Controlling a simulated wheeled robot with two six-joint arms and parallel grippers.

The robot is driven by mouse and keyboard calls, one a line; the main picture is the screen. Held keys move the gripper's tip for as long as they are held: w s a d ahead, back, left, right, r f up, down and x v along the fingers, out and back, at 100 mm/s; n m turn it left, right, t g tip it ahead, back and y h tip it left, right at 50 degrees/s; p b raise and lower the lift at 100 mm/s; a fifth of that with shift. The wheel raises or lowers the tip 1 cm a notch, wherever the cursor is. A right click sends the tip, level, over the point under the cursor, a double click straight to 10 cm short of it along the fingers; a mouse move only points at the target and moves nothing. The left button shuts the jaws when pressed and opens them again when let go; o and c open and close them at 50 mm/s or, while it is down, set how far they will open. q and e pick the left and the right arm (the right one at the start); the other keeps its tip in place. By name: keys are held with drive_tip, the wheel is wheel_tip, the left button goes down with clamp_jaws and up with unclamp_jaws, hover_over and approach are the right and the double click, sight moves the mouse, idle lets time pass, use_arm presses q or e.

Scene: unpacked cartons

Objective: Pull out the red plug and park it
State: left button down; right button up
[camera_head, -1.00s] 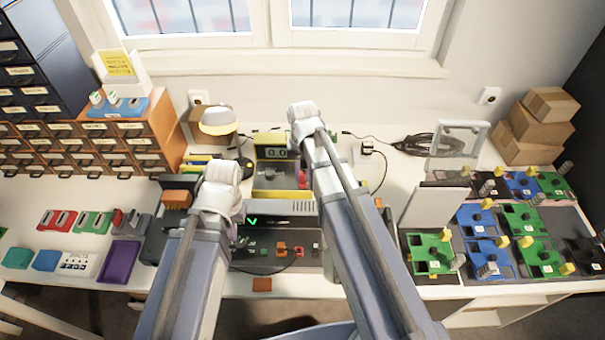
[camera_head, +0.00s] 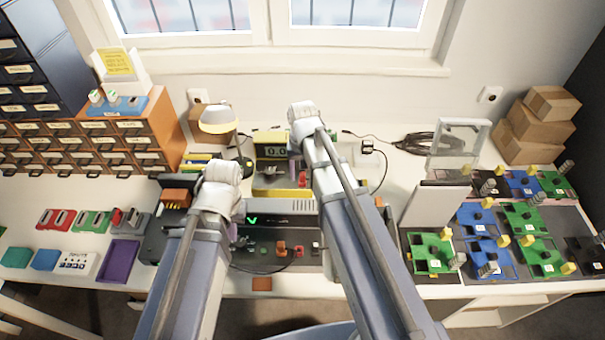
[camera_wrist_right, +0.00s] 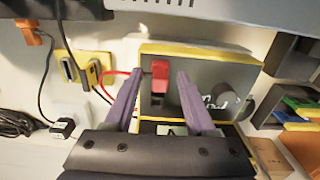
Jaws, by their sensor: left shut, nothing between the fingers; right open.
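The red plug (camera_wrist_right: 160,75) sits upright on the grey face of a yellow-edged device (camera_wrist_right: 215,58) in the right wrist view. In the head view the red plug (camera_head: 303,179) is partly hidden by my right arm, and the yellow-edged device (camera_head: 270,150) stands at the back middle. My right gripper (camera_wrist_right: 159,82) is open, with one purple finger on each side of the plug and visible gaps. My left gripper (camera_head: 241,241) is shut and empty, low over the dark panel, apart from the plug; its fingertips are small and partly hidden.
A dark control panel (camera_head: 265,262) with knobs lies in front of the device. Boards (camera_head: 540,255) fill the right side.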

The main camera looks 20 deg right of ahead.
sight(303, 174)
drive_tip(key=shift+r, duration=0.1)
wheel_tip(303, 174, up, 8)
drive_tip(key=p, duration=0.8)
